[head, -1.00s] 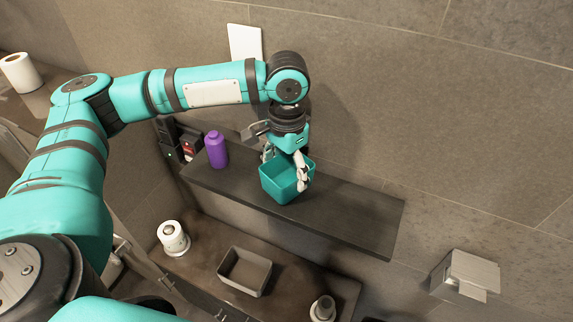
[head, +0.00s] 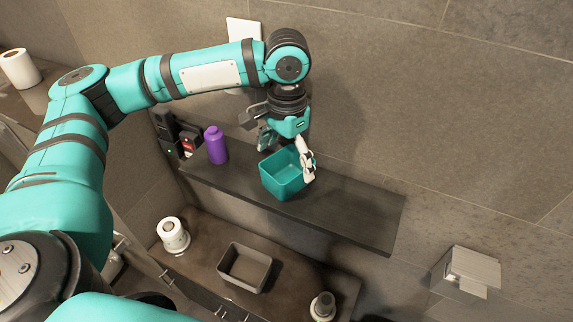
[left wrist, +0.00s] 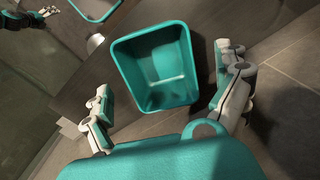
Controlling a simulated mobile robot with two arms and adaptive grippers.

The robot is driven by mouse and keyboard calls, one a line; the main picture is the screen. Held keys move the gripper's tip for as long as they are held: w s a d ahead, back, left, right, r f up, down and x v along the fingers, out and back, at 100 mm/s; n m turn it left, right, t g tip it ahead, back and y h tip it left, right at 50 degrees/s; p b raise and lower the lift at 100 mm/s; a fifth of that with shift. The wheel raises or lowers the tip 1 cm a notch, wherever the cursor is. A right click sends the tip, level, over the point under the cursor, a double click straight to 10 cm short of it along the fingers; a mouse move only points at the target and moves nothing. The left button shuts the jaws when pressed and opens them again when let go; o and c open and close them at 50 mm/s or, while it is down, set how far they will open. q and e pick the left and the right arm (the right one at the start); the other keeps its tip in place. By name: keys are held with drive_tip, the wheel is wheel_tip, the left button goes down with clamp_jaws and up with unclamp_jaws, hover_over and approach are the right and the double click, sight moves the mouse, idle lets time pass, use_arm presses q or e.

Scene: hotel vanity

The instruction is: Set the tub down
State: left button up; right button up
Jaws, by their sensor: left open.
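The tub is a teal, open-topped square container (head: 281,180) standing upright on the dark wall shelf (head: 345,210). In the left wrist view the empty tub (left wrist: 160,75) shows from above, between and beyond my spread fingers. My left gripper (head: 287,151) is open at the tub's wall side, with one finger beside its right rim. In the left wrist view the gripper (left wrist: 165,105) has clear gaps to the tub on the left; the right finger is close to its side. My right gripper is not in view.
A purple bottle (head: 216,145) stands on the shelf left of the tub. The shelf's right part is clear. Below, the counter holds a grey tray (head: 235,280), a paper roll (head: 173,236) and a small bottle (head: 322,306). A metal holder (head: 466,273) is on the wall.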

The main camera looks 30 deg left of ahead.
use_arm(q)
wheel_tip(320, 180, up, 10)
drive_tip(key=b, duration=0.1)
drive_tip(key=shift+f, duration=0.2)
